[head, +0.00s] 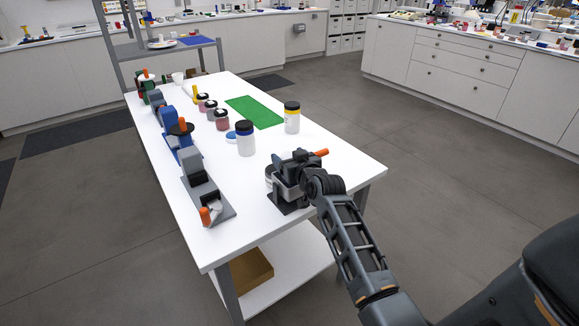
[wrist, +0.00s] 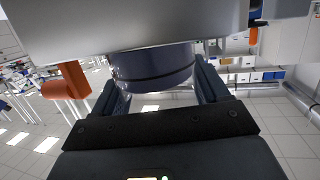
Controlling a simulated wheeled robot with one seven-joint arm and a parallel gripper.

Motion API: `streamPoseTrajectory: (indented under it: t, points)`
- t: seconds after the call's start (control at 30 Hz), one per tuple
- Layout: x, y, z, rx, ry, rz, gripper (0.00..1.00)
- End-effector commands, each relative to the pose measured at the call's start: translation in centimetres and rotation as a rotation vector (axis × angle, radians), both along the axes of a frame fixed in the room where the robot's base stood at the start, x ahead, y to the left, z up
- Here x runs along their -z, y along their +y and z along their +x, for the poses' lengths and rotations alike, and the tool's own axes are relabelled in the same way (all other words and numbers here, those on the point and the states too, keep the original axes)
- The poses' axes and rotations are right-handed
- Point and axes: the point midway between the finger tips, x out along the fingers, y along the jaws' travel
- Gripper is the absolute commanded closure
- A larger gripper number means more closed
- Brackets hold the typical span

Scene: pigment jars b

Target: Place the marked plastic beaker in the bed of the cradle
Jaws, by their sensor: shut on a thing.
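My gripper (head: 298,168) is at the near right end of the white table, over a dark stand that looks like the cradle (head: 289,205). In the wrist view my gripper (wrist: 155,82) has one finger on each side of a dark blue-grey round body with a darker band, taken to be the beaker (wrist: 150,68), and is shut on it. The beaker's upper and lower ends are hidden. The head view does not show clearly whether it touches the cradle's bed. An orange handle (head: 318,153) juts out right beside my gripper; an orange part (wrist: 70,80) shows in the wrist view.
A round jar-like thing (head: 270,172) stands just left of the cradle. A grey device (head: 205,190) lines the left edge.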

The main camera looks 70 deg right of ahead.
Motion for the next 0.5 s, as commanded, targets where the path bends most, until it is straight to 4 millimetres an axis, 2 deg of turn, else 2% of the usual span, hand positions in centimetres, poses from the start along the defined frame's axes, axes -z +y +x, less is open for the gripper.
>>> streamPoseTrajectory:
  t: [0.03, 0.47, 0.5]
  points:
    - [0.84, -0.03, -0.01, 0.001, -0.001, -0.001, 0.64]
    - [1.18, -0.01, 0.03, 0.0, -0.001, -0.001, 0.64]
    - [1.06, 0.0, 0.01, 0.0, 0.0, 0.0, 0.22]
